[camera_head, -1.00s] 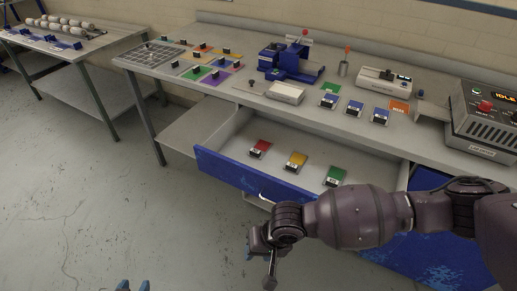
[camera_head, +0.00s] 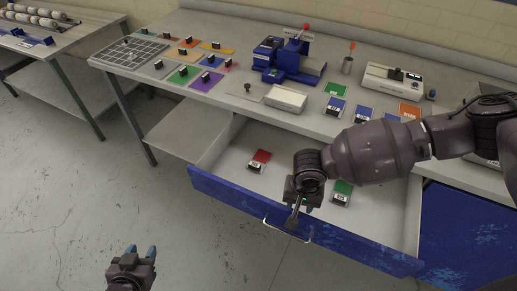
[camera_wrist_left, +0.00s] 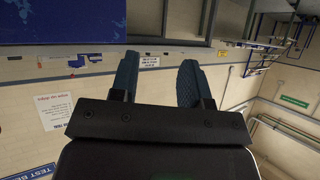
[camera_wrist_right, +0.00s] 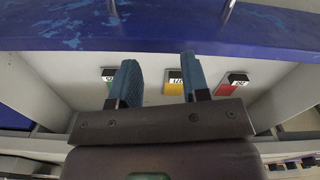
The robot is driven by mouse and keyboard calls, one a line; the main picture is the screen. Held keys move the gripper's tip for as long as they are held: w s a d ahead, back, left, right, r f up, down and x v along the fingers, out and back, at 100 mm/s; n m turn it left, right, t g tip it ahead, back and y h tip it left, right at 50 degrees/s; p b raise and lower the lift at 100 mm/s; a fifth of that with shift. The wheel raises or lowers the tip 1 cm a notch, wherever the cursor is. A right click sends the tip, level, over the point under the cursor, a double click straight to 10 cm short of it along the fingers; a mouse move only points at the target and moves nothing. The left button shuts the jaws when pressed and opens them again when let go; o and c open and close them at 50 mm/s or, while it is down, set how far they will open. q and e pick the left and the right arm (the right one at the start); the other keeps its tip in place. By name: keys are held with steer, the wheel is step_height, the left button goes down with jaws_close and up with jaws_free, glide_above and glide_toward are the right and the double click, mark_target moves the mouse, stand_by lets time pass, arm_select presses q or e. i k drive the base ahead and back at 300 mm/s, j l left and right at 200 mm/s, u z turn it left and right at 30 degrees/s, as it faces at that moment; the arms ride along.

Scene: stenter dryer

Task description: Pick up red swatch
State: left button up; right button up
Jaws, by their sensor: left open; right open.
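The red swatch (camera_head: 262,155) with a dark clip lies flat at the left of the open blue-fronted drawer (camera_head: 230,196). It also shows in the right wrist view (camera_wrist_right: 226,90), to the right of the fingers. My right gripper (camera_head: 292,218) is open and empty over the drawer's front edge, right of and nearer than the red swatch. In the right wrist view its fingers (camera_wrist_right: 160,62) stand apart before the yellow swatch (camera_wrist_right: 173,90). My left gripper (camera_head: 140,250) is open and empty at the lower left, over the floor, away from the drawer.
A green swatch (camera_head: 342,192) lies in the drawer to the right; my right arm hides the yellow one in the head view. The drawer handle (camera_head: 285,231) is on its front. The worktop above holds colored swatches, a blue device (camera_head: 285,62) and a white box (camera_head: 286,98).

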mark_target(260, 158)
steer(key=i+j+z, duration=0.15)
steer(key=i+j, duration=0.15)
steer(key=i+j+z, duration=0.15)
steer(key=j, duration=0.3)
steer(key=i+j+z, duration=0.15)
steer(key=i+j, duration=0.2)
steer(key=j, duration=0.1)
